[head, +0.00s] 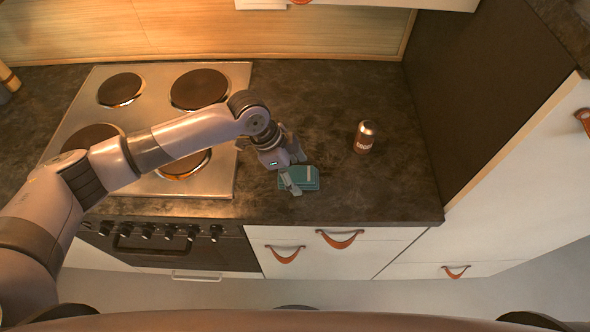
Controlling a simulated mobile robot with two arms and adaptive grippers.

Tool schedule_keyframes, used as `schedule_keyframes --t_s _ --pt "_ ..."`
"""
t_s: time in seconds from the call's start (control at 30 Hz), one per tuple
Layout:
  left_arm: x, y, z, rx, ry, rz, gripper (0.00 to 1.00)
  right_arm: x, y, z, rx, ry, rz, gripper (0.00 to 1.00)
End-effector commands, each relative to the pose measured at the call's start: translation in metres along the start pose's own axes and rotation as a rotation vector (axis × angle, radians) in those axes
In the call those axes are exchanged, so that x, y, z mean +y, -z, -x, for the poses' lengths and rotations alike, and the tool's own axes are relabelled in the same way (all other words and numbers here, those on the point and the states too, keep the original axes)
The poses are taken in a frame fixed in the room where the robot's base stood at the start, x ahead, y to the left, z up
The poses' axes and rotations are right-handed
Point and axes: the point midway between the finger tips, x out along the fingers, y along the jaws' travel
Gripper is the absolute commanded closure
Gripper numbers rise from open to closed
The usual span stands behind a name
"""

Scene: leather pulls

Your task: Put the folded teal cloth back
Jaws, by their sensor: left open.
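The folded teal cloth (311,181) lies flat on the dark countertop, right of the stove and close to the counter's front edge. My left gripper (292,172) is open and over the cloth's left part, with one finger in front of it. I cannot tell whether the fingers touch the cloth. The gripper hides part of the cloth's left and back side. My right gripper does not show.
The stove (216,180) with several round plates is on the left. A tall dark panel (470,80) bounds the right side. The counter behind the can is clear. Drawers with leather pulls (339,239) are below.

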Motion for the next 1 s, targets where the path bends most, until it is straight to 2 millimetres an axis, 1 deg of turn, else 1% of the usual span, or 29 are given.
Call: schedule_keyframes --t_s 0.27,0.37,0.47,0.7,0.8,0.9,1.0 --pt "-0.001 0.001 0.004 0.000 0.001 0.000 0.32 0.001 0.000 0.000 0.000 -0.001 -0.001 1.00" --pt "-0.002 0.000 0.014 0.001 0.004 0.000 0.32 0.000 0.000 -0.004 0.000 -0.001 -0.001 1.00" --pt "-0.001 0.000 0.032 0.002 0.005 -0.002 0.32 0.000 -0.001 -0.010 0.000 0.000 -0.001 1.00" --pt "-0.001 -0.001 0.084 0.000 0.005 -0.002 0.32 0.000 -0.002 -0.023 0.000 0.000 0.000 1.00" --pt "-0.001 0.000 0.101 0.001 0.004 -0.002 0.32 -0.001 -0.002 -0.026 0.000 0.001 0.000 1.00" --pt "-0.001 0.000 0.113 0.001 0.002 0.000 0.32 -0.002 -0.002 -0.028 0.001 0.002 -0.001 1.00" --pt "-0.001 0.000 0.120 0.000 0.002 0.001 0.32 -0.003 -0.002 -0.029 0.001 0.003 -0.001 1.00"
